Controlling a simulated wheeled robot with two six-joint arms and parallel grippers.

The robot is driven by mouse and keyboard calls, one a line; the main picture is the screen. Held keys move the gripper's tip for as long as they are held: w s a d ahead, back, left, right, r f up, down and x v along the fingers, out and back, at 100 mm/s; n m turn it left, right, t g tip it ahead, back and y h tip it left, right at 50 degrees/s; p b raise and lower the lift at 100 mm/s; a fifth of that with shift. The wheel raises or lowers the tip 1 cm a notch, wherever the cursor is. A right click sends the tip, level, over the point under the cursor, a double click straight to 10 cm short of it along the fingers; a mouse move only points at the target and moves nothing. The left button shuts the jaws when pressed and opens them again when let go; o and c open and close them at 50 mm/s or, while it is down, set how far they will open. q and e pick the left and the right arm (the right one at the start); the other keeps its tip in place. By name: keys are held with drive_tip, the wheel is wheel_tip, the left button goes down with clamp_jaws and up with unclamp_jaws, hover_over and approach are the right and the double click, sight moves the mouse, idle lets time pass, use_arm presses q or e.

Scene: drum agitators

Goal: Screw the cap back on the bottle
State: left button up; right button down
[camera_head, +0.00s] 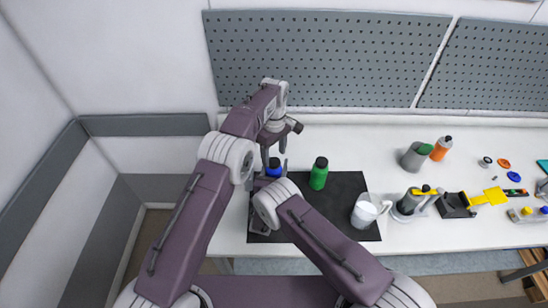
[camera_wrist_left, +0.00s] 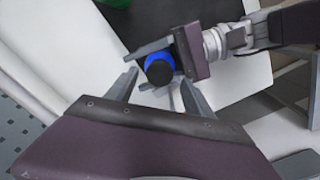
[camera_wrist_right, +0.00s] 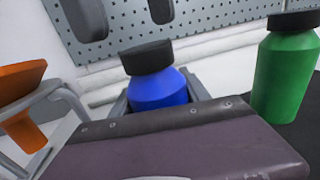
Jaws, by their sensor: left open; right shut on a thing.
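The blue bottle (camera_head: 274,173) stands upright at the left of the black mat (camera_head: 345,192). My right gripper (camera_wrist_right: 160,98) is shut on its body from the side. The black cap (camera_wrist_right: 147,57) sits on top of the bottle's neck; whether it is threaded cannot be told. My left gripper (camera_head: 274,158) points down over the bottle, open and empty.
A green bottle (camera_head: 319,174) with a black cap stands right of the blue one. A white mug (camera_head: 366,211) is at the mat's right edge. Farther right are a grey cup (camera_head: 413,158), an orange bottle (camera_head: 441,149) and yellow tools (camera_head: 490,197). A pegboard (camera_head: 325,58) hangs behind.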

sight(274, 161)
use_arm(q)
drive_tip(key=shift+f, duration=1.5)
drive_tip(key=shift+c, duration=0.3)
clamp_jaws()
drive_tip(key=m, duration=1.3)
drive_tip(key=shift+m, duration=0.3)
drive_tip(key=m, duration=0.4)
drive_tip(key=shift+o, duration=0.5)
unclamp_jaws()
